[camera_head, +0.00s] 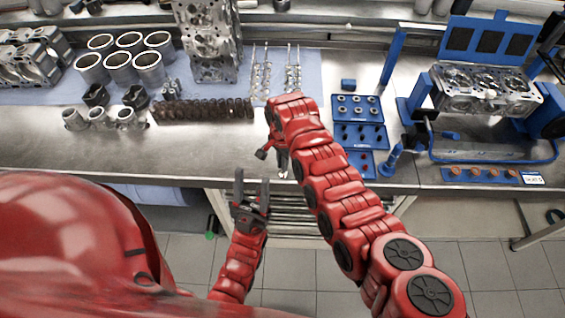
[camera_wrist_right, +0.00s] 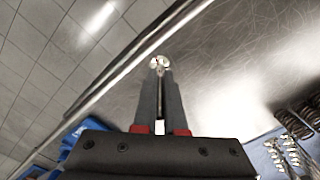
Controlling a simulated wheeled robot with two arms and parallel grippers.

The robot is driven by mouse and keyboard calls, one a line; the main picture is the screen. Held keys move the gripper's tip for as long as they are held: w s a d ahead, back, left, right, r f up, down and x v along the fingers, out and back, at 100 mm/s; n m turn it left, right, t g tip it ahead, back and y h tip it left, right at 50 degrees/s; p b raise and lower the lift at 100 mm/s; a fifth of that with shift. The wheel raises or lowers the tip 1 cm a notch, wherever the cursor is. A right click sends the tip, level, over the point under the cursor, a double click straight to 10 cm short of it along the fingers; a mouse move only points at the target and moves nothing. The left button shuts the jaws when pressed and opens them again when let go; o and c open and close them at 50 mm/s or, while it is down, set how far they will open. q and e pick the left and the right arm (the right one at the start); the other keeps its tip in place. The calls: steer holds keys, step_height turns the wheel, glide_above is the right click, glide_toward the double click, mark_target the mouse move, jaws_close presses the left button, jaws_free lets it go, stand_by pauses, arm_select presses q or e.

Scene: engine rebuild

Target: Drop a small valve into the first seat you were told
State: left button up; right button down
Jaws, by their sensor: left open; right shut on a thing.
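My right gripper (camera_wrist_right: 160,75) is shut on a small shiny valve (camera_wrist_right: 160,62), which shows at the fingertips in the right wrist view. In the head view the right gripper (camera_head: 283,170) hangs over the bench's front edge, and the valve is too small to make out there. My left gripper (camera_head: 251,198) is open and empty, below and left of the right one, in front of the bench. A metal cylinder head (camera_head: 485,92) sits in a blue fixture at the right. Its individual seats are too small to tell apart.
Blue trays (camera_head: 378,136) of small parts lie right of my right arm. Long slender parts (camera_head: 292,72) lie on a blue mat (camera_head: 320,62). Cylinder liners (camera_head: 148,66), dark springs (camera_head: 205,109) and another engine casting (camera_head: 210,40) stand at the left. The front left bench is bare.

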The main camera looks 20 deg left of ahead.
steer(key=c, duration=0.9)
jaws_free()
steer(key=shift+r, duration=0.3)
step_height(320, 180, up, 4)
steer(key=shift+w+a+f+b, duration=0.1)
steer(key=shift+b, duration=1.1)
step_height(320, 180, up, 13)
steer(key=b, duration=0.1)
steer(key=shift+f, duration=0.1)
